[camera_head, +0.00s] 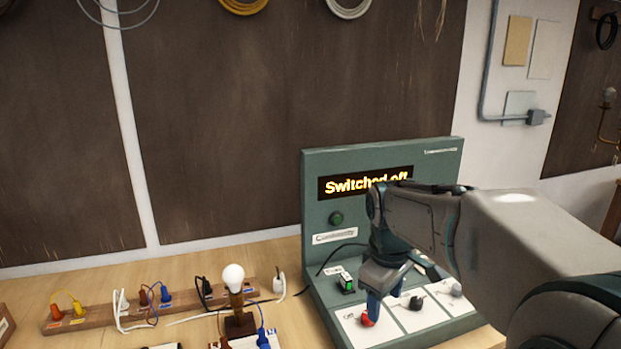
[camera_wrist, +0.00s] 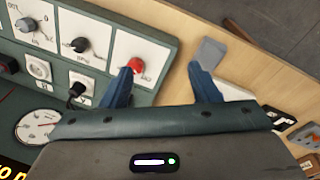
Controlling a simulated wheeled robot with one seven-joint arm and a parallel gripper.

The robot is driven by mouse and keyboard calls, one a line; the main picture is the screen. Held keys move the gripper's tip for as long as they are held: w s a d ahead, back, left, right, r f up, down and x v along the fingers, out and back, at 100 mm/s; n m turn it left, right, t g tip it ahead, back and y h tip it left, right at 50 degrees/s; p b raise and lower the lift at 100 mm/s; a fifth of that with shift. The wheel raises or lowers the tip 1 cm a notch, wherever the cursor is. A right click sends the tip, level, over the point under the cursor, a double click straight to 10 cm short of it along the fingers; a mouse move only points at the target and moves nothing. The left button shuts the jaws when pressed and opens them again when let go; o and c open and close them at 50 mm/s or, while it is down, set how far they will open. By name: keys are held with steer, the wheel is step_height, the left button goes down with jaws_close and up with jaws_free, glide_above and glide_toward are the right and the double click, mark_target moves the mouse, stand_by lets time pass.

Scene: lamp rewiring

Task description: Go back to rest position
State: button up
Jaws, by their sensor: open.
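My gripper (camera_head: 384,300) is open over the front of the green test panel (camera_head: 320,215), low above its white knob plates. In the wrist view, the two blue fingers of my gripper (camera_wrist: 160,72) are spread apart with nothing between them. One finger is right beside the red knob (camera_wrist: 136,65); I cannot tell whether it touches. The red knob also shows below the fingers in the head view (camera_head: 368,320). The panel's display (camera_head: 345,185) reads "Switched off", partly hidden by my arm.
A bulb on a wooden stand (camera_head: 233,277) is left of the panel. Behind it lies a wooden strip (camera_head: 100,319) with several coloured plugs and cables. A black knob (camera_wrist: 80,45) and a grey knob (camera_wrist: 27,25) sit beside the red one. Free air is above the bench.

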steer(key=s+f+m+t, duration=0.1)
steer(key=s+m, duration=0.3)
steer(key=s, duration=0.4)
steer(key=s+f+m, duration=0.3)
steer(key=s+m, duration=0.1)
steer(key=s, duration=0.3)
steer(key=shift+s+d+f+m+t+y, duration=0.3)
steer(key=shift+s+f+m+t+y, duration=0.05)
steer(key=shift+m+t+y, duration=0.05)
stand_by(0.6)
